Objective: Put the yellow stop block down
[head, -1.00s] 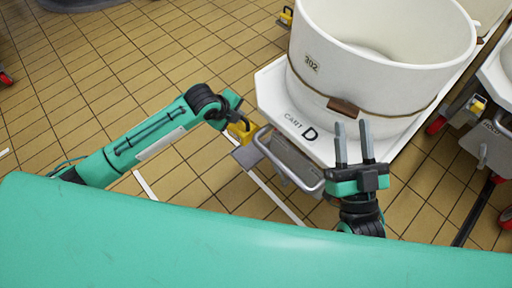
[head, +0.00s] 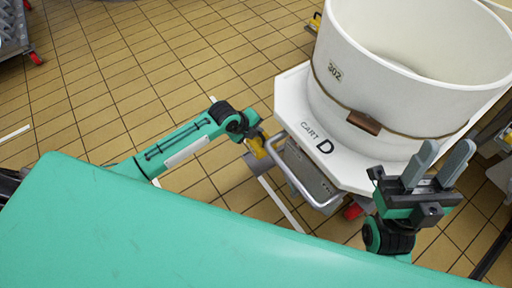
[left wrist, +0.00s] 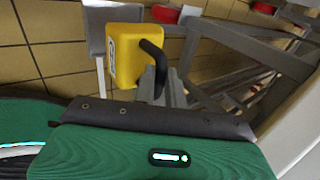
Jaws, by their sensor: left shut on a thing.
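The yellow stop block (head: 258,147) is at the end of my left arm, beside the front left corner of cart D (head: 296,104). In the left wrist view the yellow block (left wrist: 126,56) has a black bent handle, and the fingers of my left gripper (left wrist: 158,82) are shut at this handle. My left gripper (head: 252,136) partly covers the block in the head view. Whether the block's underside touches anything is hidden. My right gripper (head: 438,166) is open and empty, in front of the cart's right side.
Cart D carries a large white vat (head: 400,85) marked 302. The cart's metal push handle (head: 293,168) is close to the right of the block. A grey plate (head: 262,165) shows just below the block. White lines mark the tiled floor (head: 120,70), which is open at left.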

